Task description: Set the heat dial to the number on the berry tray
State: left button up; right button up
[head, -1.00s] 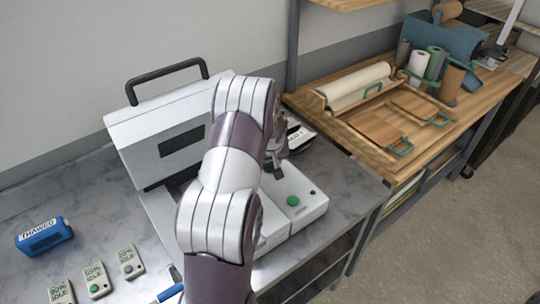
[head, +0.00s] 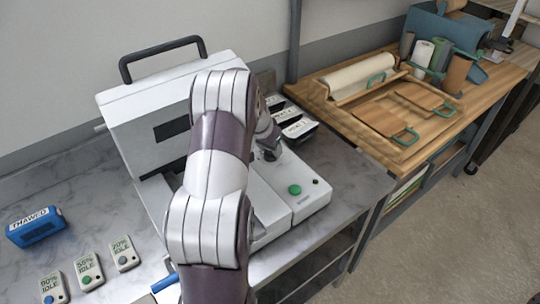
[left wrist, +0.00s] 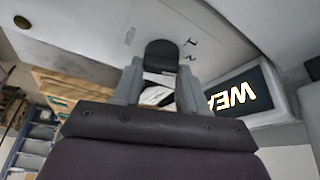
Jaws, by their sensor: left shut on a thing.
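The heat dial (left wrist: 161,55) shows in the left wrist view as a dark round knob on the white machine, with small marks, seemingly 1 and 2, beside it. My left gripper (left wrist: 160,75) is shut on it, one finger on each side. In the head view my left gripper (head: 268,148) is over the machine's right part, and my arm hides the dial. Black trays with white labels (head: 300,131) stand behind the gripper; the print is too small to tell which is the berry tray or its number. My right gripper is out of view.
The white machine (head: 115,115) has a black handle and a green button (head: 295,190). Its lit display (left wrist: 240,96) shows upside-down letters. A blue THAWED block (head: 35,228) and several grey IDLE tags (head: 123,253) lie left. A wooden bench (head: 350,110) stands right.

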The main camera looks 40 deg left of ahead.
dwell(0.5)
pick_arm(q)
jog(key=o, duration=1)
jog(key=shift+o, duration=0.2)
jog(key=shift+s+r, duration=0.1)
jog(key=shift+r, duration=0.05)
jog(key=b+v, duration=0.2)
jog(key=v, duration=1)
jog(key=shift+r, duration=0.25)
